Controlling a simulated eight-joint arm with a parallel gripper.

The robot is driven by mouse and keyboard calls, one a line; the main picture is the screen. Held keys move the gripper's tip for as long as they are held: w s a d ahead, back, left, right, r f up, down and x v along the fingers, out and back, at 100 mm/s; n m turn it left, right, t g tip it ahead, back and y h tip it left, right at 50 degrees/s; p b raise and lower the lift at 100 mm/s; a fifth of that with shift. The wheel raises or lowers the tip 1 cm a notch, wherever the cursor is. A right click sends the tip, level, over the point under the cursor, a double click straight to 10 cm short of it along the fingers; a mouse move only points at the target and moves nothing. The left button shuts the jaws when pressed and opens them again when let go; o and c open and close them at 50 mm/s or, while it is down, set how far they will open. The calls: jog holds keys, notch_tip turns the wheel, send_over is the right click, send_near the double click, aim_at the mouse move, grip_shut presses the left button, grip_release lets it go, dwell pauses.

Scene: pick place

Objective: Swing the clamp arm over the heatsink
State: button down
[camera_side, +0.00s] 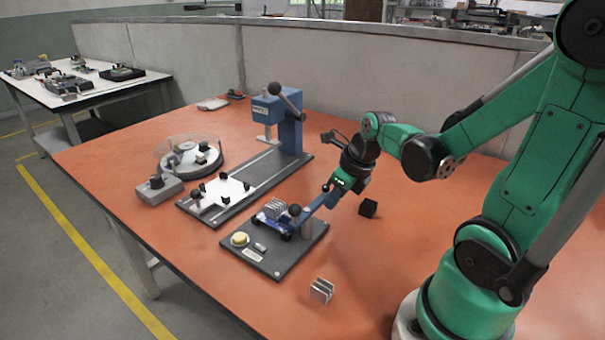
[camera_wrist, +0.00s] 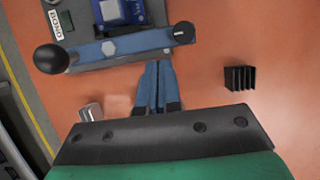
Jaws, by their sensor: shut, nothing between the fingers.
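A loose silver heatsink (camera_side: 321,290) and a black one (camera_side: 368,208) lie on the orange table. A yellow button (camera_side: 240,239) is on the fixture plate's left corner. A blue press (camera_side: 280,118) and a clear-covered round device (camera_side: 190,155) stand behind.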

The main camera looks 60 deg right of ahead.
jog(key=shift+w+d+n+y, duration=0.3)
jog(key=shift+w+n, duration=0.1)
jog(key=shift+n, duration=0.5)
dwell(0.3)
jog(key=shift+w+d+n+y, duration=0.15)
jog(key=shift+w+n+y, duration=0.4)
jog(key=shift+n, duration=0.65)
jog(key=w+n, duration=0.1)
jog(key=n, duration=0.1)
jog(key=w+n+g+y, duration=0.1)
jog(key=n, duration=0.1)
jog(key=shift+n, duration=0.3)
jog(key=w+n+g+y, duration=0.1)
jog(key=n, duration=0.1)
jog(key=shift+w+n, duration=0.1)
jog(key=shift+n, duration=0.3)
jog(key=n, duration=0.1)
jog(key=w+a+n+g, duration=0.1)
jog(key=n, duration=0.1)
jog(key=shift+w+y, duration=0.15)
jog(key=shift+y, duration=0.1)
jog(key=shift+w+a+n, duration=0.1)
jog(key=shift+n, duration=0.3)
jog(key=shift+w+a, duration=0.25)
jog(key=shift+w, duration=0.05)
jog(key=shift+w+a, duration=0.1)
jog(key=shift+a, duration=0.05)
